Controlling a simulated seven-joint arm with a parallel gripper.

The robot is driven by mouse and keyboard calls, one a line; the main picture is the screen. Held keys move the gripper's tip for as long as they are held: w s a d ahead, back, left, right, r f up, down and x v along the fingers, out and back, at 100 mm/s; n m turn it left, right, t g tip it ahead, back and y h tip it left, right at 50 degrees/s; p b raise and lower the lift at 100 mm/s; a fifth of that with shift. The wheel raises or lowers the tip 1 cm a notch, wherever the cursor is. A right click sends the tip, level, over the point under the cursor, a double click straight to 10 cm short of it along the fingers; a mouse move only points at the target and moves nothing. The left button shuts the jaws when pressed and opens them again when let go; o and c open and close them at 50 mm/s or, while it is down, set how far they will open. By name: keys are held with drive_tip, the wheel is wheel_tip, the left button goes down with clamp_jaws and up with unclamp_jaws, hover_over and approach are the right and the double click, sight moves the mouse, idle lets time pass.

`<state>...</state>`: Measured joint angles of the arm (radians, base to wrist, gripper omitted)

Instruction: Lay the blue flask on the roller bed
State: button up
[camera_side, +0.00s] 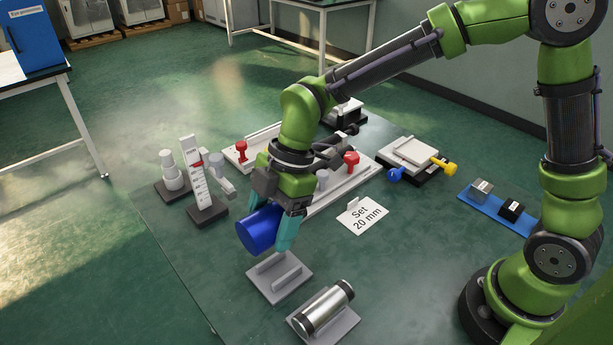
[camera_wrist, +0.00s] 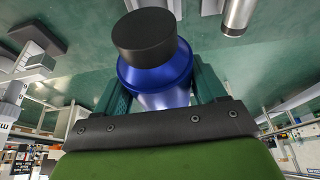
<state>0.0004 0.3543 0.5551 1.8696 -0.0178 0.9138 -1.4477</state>
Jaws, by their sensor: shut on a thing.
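The blue flask (camera_side: 259,230) is held lying on its side between the teal fingers of my gripper (camera_side: 275,214). In the side view it hangs above a small grey plate with two raised ridges, which looks like the roller bed (camera_side: 279,293). The bed is empty, and a gap seems to show between it and the flask. In the wrist view the blue flask (camera_wrist: 155,75) has a black cap (camera_wrist: 144,34) pointing up the picture, and my gripper (camera_wrist: 160,92) closes on its body from both sides. The flask's far end is hidden there.
A steel cylinder (camera_side: 324,307) with black ends lies on a similar grey plate close to the bed. A "Set 20 mm" card (camera_side: 362,215), a scale post (camera_side: 196,175), red-knobbed fixture (camera_side: 352,158) and blue tray (camera_side: 496,209) stand around. Floor left of the bed is clear.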

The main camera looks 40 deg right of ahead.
drive_tip(key=shift+t, duration=0.3)
wheel_tip(320, 180, up, 6)
drive_tip(key=shift+r, duration=0.2)
drive_tip(key=w+d+t, duration=0.1)
drive_tip(key=w+d, duration=0.8)
drive_tip(key=d, duration=0.4)
drive_tip(key=w+d+t, duration=0.1)
drive_tip(key=w+d, duration=0.8)
drive_tip(key=d, duration=0.4)
wheel_tip(320, 180, down, 11)
drive_tip(key=shift+d+r+n, duration=0.2)
drive_tip(key=shift+d+n, duration=0.1)
